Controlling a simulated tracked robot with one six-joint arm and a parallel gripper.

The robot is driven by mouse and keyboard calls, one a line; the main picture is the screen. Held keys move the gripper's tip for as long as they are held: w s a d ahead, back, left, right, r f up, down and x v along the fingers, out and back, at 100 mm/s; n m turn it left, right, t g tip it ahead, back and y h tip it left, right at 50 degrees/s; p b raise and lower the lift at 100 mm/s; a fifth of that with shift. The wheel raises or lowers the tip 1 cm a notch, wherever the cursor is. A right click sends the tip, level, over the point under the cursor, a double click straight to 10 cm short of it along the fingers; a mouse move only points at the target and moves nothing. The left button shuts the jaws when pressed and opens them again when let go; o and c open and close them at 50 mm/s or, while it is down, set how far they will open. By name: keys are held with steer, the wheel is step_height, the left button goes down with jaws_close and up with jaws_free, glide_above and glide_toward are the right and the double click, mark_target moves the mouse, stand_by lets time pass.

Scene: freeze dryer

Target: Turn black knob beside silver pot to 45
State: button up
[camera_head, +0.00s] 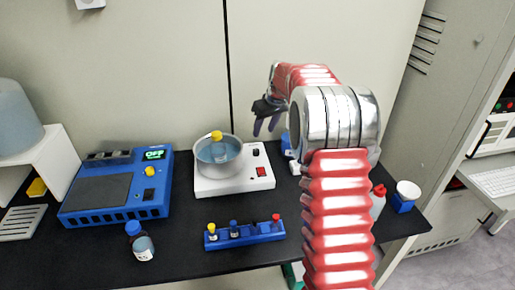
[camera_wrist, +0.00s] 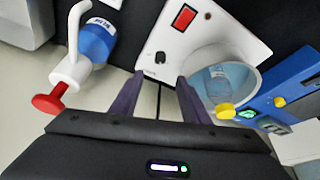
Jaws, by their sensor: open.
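The silver pot (camera_head: 233,168) sits on a white unit (camera_head: 208,187) on the black bench, with a yellow-capped bottle (camera_head: 217,145) inside it. The small black knob (camera_head: 256,152) is on the unit's top, right of the pot, above a red switch (camera_head: 261,171). In the wrist view the knob (camera_wrist: 160,57) lies just beyond the fingertips, roughly between them, with the pot (camera_wrist: 247,62) to the right. My gripper (camera_head: 265,130) is open and empty, fingers pointing down, behind and above the unit; its fingers (camera_wrist: 163,80) appear apart from the knob. The knob's setting is too small to read.
A blue device (camera_head: 120,190) with an "OFF" display stands left.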

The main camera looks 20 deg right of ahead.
mark_target(256, 150)
steer(key=shift+f, duration=0.15)
steer(key=x, duration=1.3)
steer(key=shift+w+f, duration=0.2)
steer(key=shift+f, duration=0.05)
steer(key=shift+a, duration=0.1)
steer(key=shift+c, duration=0.3)
steer(key=c, duration=1)
